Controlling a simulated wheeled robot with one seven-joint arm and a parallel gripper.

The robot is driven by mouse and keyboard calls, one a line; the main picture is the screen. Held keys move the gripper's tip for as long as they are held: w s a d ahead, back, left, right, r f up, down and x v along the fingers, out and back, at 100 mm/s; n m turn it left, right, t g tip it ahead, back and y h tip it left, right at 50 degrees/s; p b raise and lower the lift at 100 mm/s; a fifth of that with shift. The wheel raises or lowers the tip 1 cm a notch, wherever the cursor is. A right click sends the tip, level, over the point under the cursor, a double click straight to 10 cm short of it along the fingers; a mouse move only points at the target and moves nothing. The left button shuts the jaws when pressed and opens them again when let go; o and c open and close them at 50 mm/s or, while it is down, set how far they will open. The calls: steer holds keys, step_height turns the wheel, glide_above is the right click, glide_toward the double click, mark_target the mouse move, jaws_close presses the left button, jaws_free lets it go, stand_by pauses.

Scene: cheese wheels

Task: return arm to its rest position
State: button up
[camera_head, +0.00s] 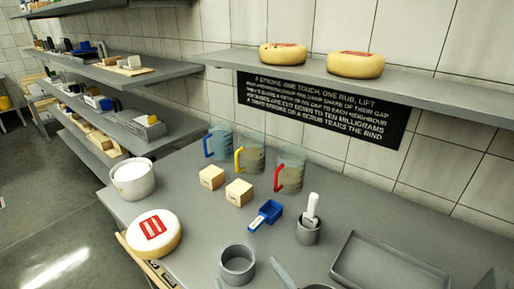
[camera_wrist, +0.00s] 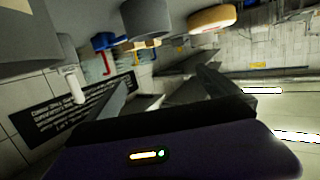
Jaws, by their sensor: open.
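My gripper (camera_wrist: 163,82) shows in the wrist view with its two dark fingers spread apart and nothing between them. The picture there is tilted, with the table's things along the top edge. A cheese wheel (camera_wrist: 212,18), a grey cup (camera_wrist: 145,18) and the blue scoop (camera_wrist: 106,41) appear beyond the fingers, apart from them. In the head view I cannot make out my gripper. There the cheese wheel (camera_head: 154,233) with a red label lies at the table's left front, and the grey cup (camera_head: 237,264) stands at the front middle.
The grey table (camera_head: 199,231) also bears a white tub (camera_head: 133,179), two wooden blocks (camera_head: 239,192), several handled jugs (camera_head: 249,159), a blue scoop (camera_head: 266,214), a pot with a white-handled tool (camera_head: 309,230) and a grey tray (camera_head: 385,265). Two cheeses (camera_head: 355,64) sit on the wall shelf (camera_head: 231,60).

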steer(key=s+d+f+m+h, duration=0.1)
steer(key=s+d+h, duration=0.1)
steer(key=s+d, duration=0.5)
steer(key=s+d+m+h, duration=0.2)
steer(key=s+d, duration=0.5)
steer(key=s, duration=0.6)
steer(key=s+d+f+m+h, duration=0.1)
steer(key=s+d+h, duration=0.1)
steer(key=s+d, duration=0.5)
steer(key=s, duration=0.3)
steer(key=shift+d+f+m, duration=0.2)
steer(key=shift+f+m, duration=0.15)
steer(key=shift+m, duration=0.05)
